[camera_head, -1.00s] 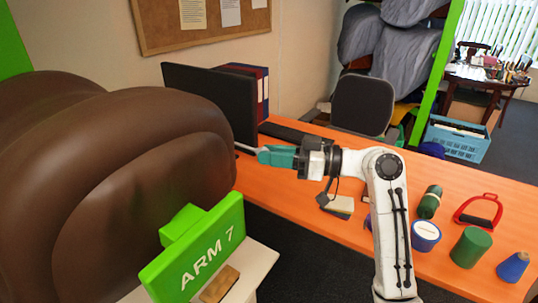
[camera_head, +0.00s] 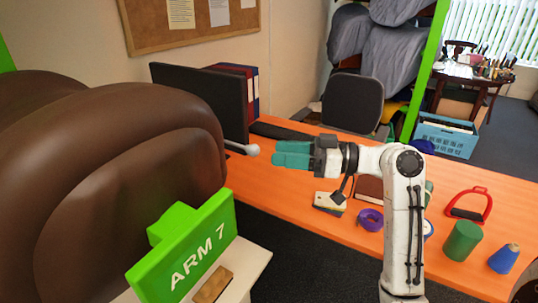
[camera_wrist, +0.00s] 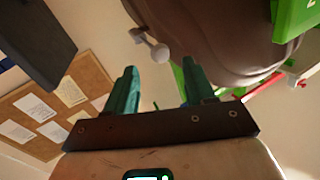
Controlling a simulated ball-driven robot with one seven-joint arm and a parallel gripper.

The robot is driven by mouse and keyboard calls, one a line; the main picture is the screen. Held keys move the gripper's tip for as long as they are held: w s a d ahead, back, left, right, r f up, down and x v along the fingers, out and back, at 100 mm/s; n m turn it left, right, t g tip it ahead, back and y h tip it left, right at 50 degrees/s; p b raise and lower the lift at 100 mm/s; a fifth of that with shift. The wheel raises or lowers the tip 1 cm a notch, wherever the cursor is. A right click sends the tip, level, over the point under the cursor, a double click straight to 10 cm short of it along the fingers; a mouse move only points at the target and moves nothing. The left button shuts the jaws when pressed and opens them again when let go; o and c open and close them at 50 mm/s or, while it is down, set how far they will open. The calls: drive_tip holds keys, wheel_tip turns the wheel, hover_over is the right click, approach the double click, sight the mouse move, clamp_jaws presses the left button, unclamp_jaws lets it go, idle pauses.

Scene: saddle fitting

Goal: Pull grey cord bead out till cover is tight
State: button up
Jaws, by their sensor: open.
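The grey bead (camera_head: 253,149) sits at the end of a short, pale cord that sticks out to the right from the brown cover (camera_head: 90,190). My gripper (camera_head: 273,154), with teal fingers, is open and empty just right of the bead, with a small gap between them. In the wrist view the bead (camera_wrist: 160,53) is ahead of the fingertips (camera_wrist: 160,72), roughly between them, and not touching. The cover's brown surface (camera_wrist: 215,40) bulges behind the bead. The cover looks smooth and rounded; I cannot tell how tight it is.
A green block marked ARM 7 (camera_head: 190,255) stands in front of the cover. A dark monitor (camera_head: 205,100) is behind the bead. The orange table (camera_head: 265,190) holds a purple ring (camera_head: 369,219), a green cylinder (camera_head: 462,241) and a red stirrup (camera_head: 470,205).

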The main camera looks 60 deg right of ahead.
drive_tip(key=v, duration=0.6)
drive_tip(key=shift+b, duration=0.4)
drive_tip(key=shift+w, duration=0.1)
drive_tip(key=w+a+f+m+g+h, duration=0.1)
drive_tip(key=w+a+f+m+g, duration=0.2)
drive_tip(key=a+f, duration=0.7)
drive_tip(key=w+a+f+m+g, duration=0.1)
drive_tip(key=w+a+f+g, duration=0.4)
drive_tip(key=f, duration=0.9)
drive_tip(key=s+a+f+g+h, duration=0.3)
drive_tip(key=s+f, duration=0.3)
drive_tip(key=s, duration=0.3)
drive_tip(key=s+a+f+g+h+p, duration=0.1)
drive_tip(key=s+a+f+g+h, duration=0.1)
drive_tip(key=s, duration=0.7)
drive_tip(key=shift+s+a+f+n+g+h, duration=0.35)
drive_tip(key=shift+f+g+h, duration=0.25)
drive_tip(key=shift+f+g, duration=1)
drive_tip(key=shift+w+a+f+t, duration=0.1)
drive_tip(key=shift+w+f+t, duration=0.05)
drive_tip(key=shift+f+t, duration=0.15)
